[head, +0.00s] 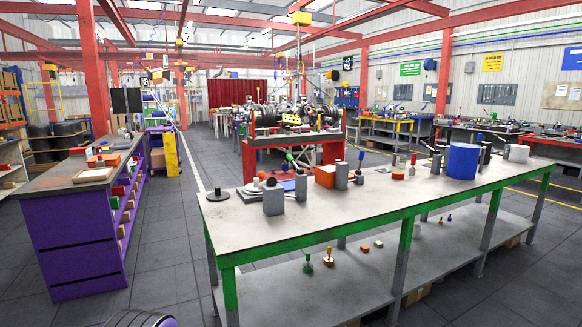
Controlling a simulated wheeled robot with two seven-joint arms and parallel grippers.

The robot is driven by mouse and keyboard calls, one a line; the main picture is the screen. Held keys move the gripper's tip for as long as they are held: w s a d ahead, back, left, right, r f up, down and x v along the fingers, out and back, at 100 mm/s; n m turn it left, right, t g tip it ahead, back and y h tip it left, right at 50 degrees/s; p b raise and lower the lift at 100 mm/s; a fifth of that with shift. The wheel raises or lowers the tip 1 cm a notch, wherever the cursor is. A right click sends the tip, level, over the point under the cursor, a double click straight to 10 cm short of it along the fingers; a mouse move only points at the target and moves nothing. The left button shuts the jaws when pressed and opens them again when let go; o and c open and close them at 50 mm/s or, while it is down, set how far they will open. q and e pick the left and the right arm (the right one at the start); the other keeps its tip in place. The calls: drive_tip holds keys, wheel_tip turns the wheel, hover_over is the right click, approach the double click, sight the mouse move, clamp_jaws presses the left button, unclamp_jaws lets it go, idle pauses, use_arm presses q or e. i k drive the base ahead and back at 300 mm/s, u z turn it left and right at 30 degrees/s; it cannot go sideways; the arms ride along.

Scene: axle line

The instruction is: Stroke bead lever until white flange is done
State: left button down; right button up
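Neither of my grippers shows in the head view. A long workbench (350,212) with a pale top and green and grey legs stands to the right. A short white cylinder (518,153) stands near its far right end; I cannot tell whether it is the white flange. A blue-knobbed upright (361,168) stands further right. Several small handled items are too small to tell apart, so I cannot tell which is the bead lever.
A purple counter (78,240) stands left. Grey floor (165,240) between them is clear. A red-framed bench (292,142) stands behind.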

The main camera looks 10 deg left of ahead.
sight(300, 171)
drive_tip(key=z, duration=0.45)
drive_tip(key=i, duration=0.5)
drive_tip(key=z, duration=0.95)
drive_tip(key=i, duration=2.2)
drive_tip(key=u, duration=1.4)
drive_tip(key=i, duration=0.6)
drive_tip(key=u, duration=0.65)
